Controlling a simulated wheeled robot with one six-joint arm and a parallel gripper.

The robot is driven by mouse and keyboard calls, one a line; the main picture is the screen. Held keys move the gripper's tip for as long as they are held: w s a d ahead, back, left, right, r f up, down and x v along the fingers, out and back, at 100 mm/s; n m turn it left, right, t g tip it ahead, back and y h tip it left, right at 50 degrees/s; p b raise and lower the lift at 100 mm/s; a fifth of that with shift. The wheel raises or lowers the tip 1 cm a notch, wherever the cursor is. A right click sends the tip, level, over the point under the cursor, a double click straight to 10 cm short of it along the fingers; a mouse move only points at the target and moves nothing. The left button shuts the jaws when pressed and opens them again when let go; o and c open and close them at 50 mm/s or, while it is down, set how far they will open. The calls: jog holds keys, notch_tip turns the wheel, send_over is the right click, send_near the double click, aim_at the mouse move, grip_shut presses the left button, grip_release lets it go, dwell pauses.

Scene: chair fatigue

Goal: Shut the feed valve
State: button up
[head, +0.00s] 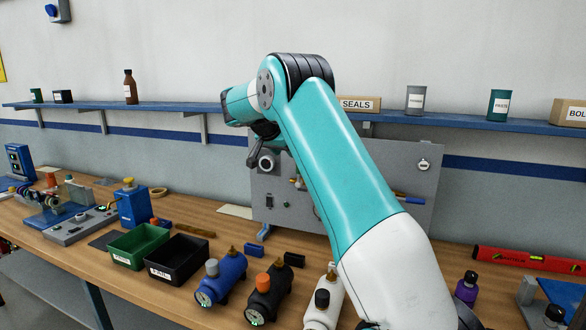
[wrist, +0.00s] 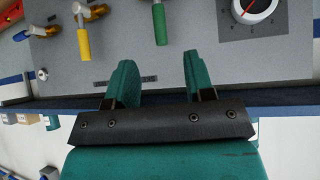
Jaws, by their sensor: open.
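A grey panel (wrist: 110,60) fills the upper part of the wrist view. It carries a yellow-handled valve (wrist: 84,45), a green-handled valve (wrist: 160,22) and a blue-handled fitting (wrist: 40,29) at the upper left. I cannot tell which one is the feed valve, as the labels are too small to read. My gripper (wrist: 157,66) is open and empty, with its two green fingers apart below the valves in the picture. It touches no handle that I can see.
A dial (wrist: 256,8) with a red needle sits right of the valves. In the head view, a blue shelf (head: 440,121) runs above the panel. Green (head: 140,247) and black (head: 178,262) trays and several small motor-like units stand on the bench below my arm.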

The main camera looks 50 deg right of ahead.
jog(key=v, duration=0.6)
dwell(0.4)
jog(key=s+a+f+n+t+y+b, duration=0.15)
jog(key=a+n, duration=0.25)
jog(key=a, duration=0.5)
jog(key=s+a+f+n+t+y, duration=0.1)
jog(key=s+a+f+n+y, duration=0.15)
jog(key=a+n, duration=0.45)
jog(key=s+a+f+n+t+y+b, duration=0.1)
jog(key=s+a+f+n+y, duration=0.15)
jog(key=a, duration=0.85)
jog(key=s+a+f+n+g+y, duration=0.1)
jog(key=s+a+f+n+y, duration=0.1)
jog(key=s+a, duration=0.4)
jog(key=s+a+f+n+g+y+b, duration=0.1)
jog(key=s+a+n, duration=0.3)
jog(key=s, duration=0.7)
jog(key=s+a+f+n+g+y, duration=0.2)
jog(key=s+a+f+n+y, duration=0.1)
jog(key=s+a, duration=0.5)
jog(key=shift+s+f+n+g+y, duration=0.25)
jog(key=shift+s+n+g+y, duration=0.1)
jog(key=shift+n, duration=0.1)
jog(key=shift+c, duration=0.5)
